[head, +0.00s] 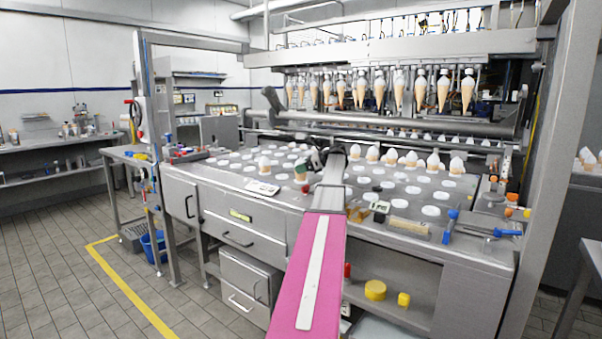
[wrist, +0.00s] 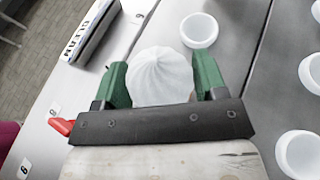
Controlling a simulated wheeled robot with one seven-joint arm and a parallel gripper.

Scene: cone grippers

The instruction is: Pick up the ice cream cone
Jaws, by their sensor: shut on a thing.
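An ice cream cone with a swirled white top (wrist: 162,76) sits between the green fingers of my gripper (wrist: 163,84) in the wrist view, and the fingers are shut on it. The cone's lower part is hidden in that view by its top and by the gripper. In the head view my gripper (head: 312,160) is over the metal worktop, at the end of my pink and white arm.
The worktop (head: 400,222) has many white round cups. Several more cones (head: 411,158) stand along its back, and a row of cones (head: 400,92) hangs above. A small labelled device (head: 262,188) lies left of my arm.

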